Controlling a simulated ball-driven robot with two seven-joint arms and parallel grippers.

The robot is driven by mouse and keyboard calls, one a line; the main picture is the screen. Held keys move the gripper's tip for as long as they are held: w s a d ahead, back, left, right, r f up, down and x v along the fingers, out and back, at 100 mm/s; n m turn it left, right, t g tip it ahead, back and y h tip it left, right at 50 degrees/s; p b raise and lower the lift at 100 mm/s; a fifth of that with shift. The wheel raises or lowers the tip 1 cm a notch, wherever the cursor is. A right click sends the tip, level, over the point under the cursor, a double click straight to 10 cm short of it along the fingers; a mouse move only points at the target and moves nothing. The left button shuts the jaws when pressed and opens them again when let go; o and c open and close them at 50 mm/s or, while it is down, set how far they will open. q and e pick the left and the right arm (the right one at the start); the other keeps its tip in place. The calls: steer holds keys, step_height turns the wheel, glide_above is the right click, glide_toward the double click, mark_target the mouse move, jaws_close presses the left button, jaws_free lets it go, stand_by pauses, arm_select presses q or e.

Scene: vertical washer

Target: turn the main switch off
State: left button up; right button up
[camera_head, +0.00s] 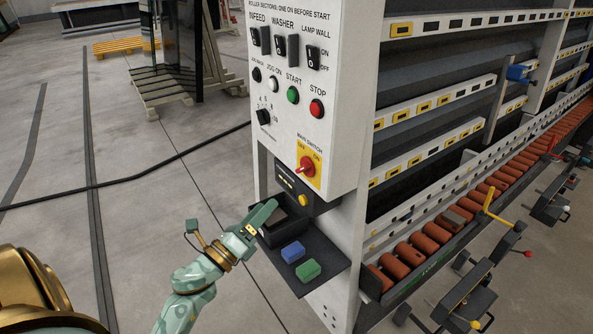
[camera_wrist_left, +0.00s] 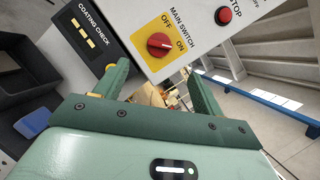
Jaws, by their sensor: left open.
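The main switch is a red rotary knob (camera_head: 307,168) on a yellow plate with OFF and ON labels, low on the white control panel. The knob's handle appears to lie toward the ON label in the head view. The wrist view shows the knob (camera_wrist_left: 160,44) close ahead, with its white mark toward the ON side. My left gripper (camera_head: 268,212) is below and left of the switch, in front of the black box. In the wrist view its green fingers (camera_wrist_left: 158,82) are apart with nothing between them, not touching the knob. My right gripper is not in view.
A black shelf (camera_head: 328,262) under the panel holds a blue block (camera_head: 292,252) and a green block (camera_head: 308,271). The black coating check unit (camera_wrist_left: 90,38) sticks out beside the switch. Start (camera_head: 292,95) and stop (camera_head: 316,108) buttons sit above. Open floor lies left.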

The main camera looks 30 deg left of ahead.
mark_target(300, 170)
arm_select(q)
steer(key=p+x, duration=0.1)
steer(key=x, duration=1)
steer(key=shift+w+r, duration=0.1)
steer(key=shift+w, duration=0.15)
steer(key=shift+w+d+r, duration=0.1)
steer(key=shift+w+d, duration=0.05)
steer(key=shift+w, duration=0.45)
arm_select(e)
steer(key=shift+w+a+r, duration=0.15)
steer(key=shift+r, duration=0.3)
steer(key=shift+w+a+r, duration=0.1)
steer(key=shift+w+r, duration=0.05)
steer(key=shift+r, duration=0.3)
arm_select(q)
steer(key=c, duration=1)
steer(key=shift+p, duration=0.35)
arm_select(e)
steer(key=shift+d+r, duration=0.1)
